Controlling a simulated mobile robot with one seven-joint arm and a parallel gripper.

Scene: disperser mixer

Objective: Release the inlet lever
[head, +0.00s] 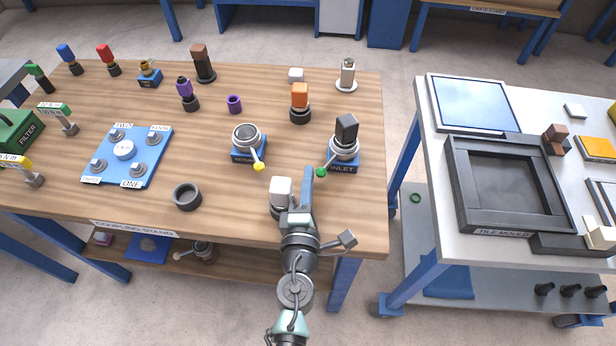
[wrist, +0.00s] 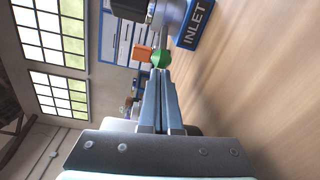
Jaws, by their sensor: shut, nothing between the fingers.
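The inlet station has a blue base (head: 343,162) marked INLET, with a silver coupling and a dark block (head: 347,128) on top. Its lever ends in a green knob (head: 320,172) that points toward the front left. In the wrist view the green knob (wrist: 161,55) is just beyond my fingertips, and the blue INLET base (wrist: 195,24) is at the top right. My gripper (head: 309,171) is shut and empty, its fingers close to the knob on its left side. I cannot tell whether they touch it. The fingers also show in the wrist view (wrist: 160,74).
A second blue station with a yellow-knobbed lever (head: 258,167) stands to the left. An orange-topped coupling (head: 300,103) stands behind. A pale block (head: 281,188) is beside my gripper. A dark ring (head: 187,196) lies farther left. Bare wood lies right of the inlet.

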